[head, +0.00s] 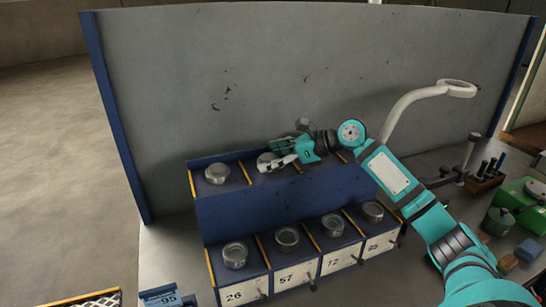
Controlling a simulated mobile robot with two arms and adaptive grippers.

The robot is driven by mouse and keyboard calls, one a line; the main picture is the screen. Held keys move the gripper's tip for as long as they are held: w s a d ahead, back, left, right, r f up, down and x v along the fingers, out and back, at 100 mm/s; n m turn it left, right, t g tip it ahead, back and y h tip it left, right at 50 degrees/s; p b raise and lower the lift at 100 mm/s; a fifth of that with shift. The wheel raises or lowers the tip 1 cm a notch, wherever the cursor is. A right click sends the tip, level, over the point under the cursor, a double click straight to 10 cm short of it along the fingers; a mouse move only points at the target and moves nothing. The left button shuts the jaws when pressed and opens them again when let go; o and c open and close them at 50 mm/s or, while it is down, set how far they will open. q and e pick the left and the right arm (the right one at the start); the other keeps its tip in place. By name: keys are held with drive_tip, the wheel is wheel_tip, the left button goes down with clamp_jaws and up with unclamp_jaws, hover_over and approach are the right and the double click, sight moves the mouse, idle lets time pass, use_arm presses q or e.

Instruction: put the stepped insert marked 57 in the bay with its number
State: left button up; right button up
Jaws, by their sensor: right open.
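A blue two-level rack (290,200) stands against the grey panel. Its lower row has bays labelled 26, 57, 72 and 95; the 57 label (287,279) is second from the left. A round metal piece (287,237) sits in bay 57, and similar pieces sit in the other lower bays. The upper row holds a metal piece (217,174) at the left and another (265,158) partly hidden by my right gripper (279,153). That gripper is open, its fingers at this second piece; contact cannot be told. No number on any piece is readable. My left gripper is out of view.
A white curved lamp-like arm (410,101) rises behind my right arm. Green equipment (520,200) and a tool block (484,182) stand at the right. The panel (300,75) closes off the back.

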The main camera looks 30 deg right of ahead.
drive_tip(key=shift+s+d+r, duration=0.1)
drive_tip(key=shift+s+d, duration=0.05)
drive_tip(key=b+v, duration=0.4)
drive_tip(key=v, duration=0.7)
drive_tip(key=shift+s+r, duration=0.2)
drive_tip(key=shift+d+r, duration=0.1)
